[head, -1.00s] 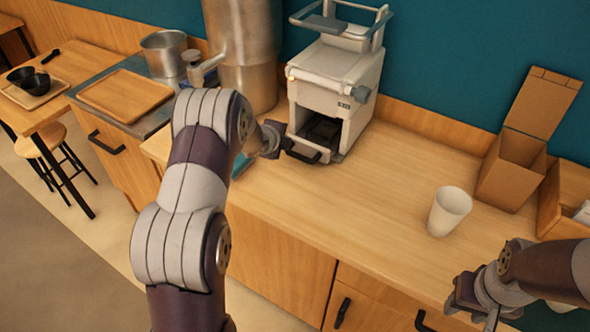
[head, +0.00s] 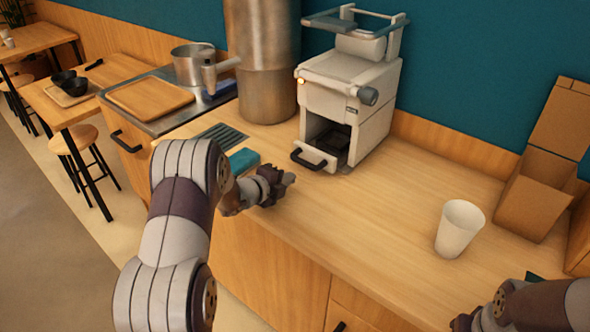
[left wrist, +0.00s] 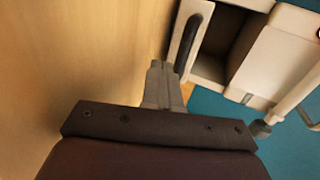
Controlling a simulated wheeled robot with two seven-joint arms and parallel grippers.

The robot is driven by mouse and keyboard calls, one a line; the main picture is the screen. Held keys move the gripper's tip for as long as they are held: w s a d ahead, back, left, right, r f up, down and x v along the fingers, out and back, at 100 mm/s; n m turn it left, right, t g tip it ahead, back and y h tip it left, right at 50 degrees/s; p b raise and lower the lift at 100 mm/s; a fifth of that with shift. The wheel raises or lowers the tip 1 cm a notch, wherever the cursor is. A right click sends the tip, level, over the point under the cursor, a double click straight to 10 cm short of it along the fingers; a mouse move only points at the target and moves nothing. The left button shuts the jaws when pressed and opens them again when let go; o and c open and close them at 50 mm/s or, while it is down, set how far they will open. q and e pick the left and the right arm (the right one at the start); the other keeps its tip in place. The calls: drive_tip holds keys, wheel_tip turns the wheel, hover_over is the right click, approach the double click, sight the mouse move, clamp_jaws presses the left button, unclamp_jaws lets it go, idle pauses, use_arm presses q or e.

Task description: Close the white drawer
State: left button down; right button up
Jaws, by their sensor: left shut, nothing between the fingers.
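The white drawer (head: 318,151) sticks out of the lower front of the white machine (head: 352,85), open, with a black handle (head: 308,162) on its front. Its dark inside shows behind the front panel. My left gripper (head: 290,178) is shut and empty, just in front and to the left of the drawer, low over the counter. In the left wrist view the shut fingers (left wrist: 160,68) point toward the drawer front (left wrist: 182,32) and its dark handle (left wrist: 187,42); I cannot tell whether they touch. My right gripper (head: 466,322) is partly cut off at the bottom right.
A white cup (head: 459,228) and an open cardboard box (head: 535,195) stand on the counter (head: 390,210) to the right. A steel cylinder (head: 264,70) and a teal item (head: 243,160) are to the left. The counter between drawer and cup is clear.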

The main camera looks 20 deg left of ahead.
sight(303, 163)
use_arm(q)
drive_tip(key=w, duration=0.2)
drive_tip(key=shift+w+d+r, duration=0.25)
drive_tip(key=shift+w+d, duration=0.05)
drive_tip(key=shift+d, duration=0.05)
drive_tip(key=shift+w+d+r+p, duration=0.15)
drive_tip(key=shift+w+d+p, duration=0.15)
drive_tip(key=shift+w, duration=0.15)
drive_tip(key=shift+a, duration=0.1)
drive_tip(key=shift+w, duration=0.1)
drive_tip(key=w, duration=0.1)
drive_tip(key=w+d, duration=0.1)
drive_tip(key=w, duration=0.1)
drive_tip(key=shift+d+b, duration=0.1)
drive_tip(key=shift+b, duration=0.2)
drive_tip(key=shift+r, duration=0.15)
